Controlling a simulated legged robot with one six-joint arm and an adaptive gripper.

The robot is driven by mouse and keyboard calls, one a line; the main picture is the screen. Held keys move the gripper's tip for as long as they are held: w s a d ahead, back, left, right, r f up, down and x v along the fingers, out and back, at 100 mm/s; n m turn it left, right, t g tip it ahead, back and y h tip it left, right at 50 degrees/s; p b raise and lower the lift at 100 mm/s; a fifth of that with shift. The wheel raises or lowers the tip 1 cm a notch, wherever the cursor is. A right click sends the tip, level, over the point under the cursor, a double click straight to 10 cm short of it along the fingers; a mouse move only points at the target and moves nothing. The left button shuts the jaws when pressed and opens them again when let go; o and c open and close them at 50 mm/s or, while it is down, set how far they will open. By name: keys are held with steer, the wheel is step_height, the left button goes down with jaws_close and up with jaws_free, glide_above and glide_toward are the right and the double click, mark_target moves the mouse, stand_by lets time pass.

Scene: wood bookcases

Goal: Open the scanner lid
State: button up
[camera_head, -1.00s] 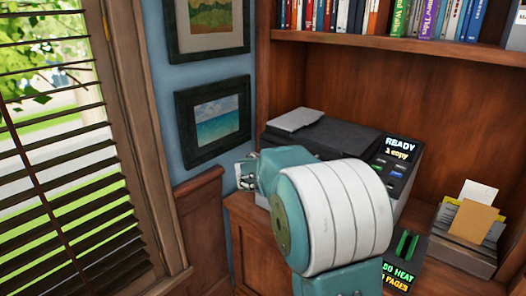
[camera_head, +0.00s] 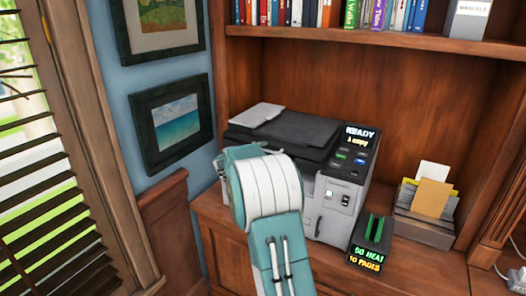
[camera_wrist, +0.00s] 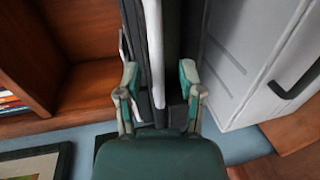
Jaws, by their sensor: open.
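The scanner stands on the wooden cabinet in the head view. Its dark lid (camera_head: 285,133) looks shut and lies flat on top, with a light paper on its left part. The lit panel (camera_head: 350,150) is on the right. My arm covers the scanner's front left side and hides my gripper in the head view. In the wrist view my gripper (camera_wrist: 158,72) is open, with a teal finger on either side of a dark edge that appears to be the lid. A white strip runs along that edge. I cannot tell whether either finger touches it.
A small dark device (camera_head: 373,240) with green bars and a lit display sits right of the scanner. A paper holder (camera_head: 425,228) stands farther right. Framed pictures (camera_head: 172,122) hang on the left wall. A bookshelf (camera_head: 330,38) runs above.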

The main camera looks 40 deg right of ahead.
steer(key=shift+w+d+f, duration=0.15)
steer(key=shift+d, duration=0.5)
jaws_close()
steer(key=shift+a, duration=0.1)
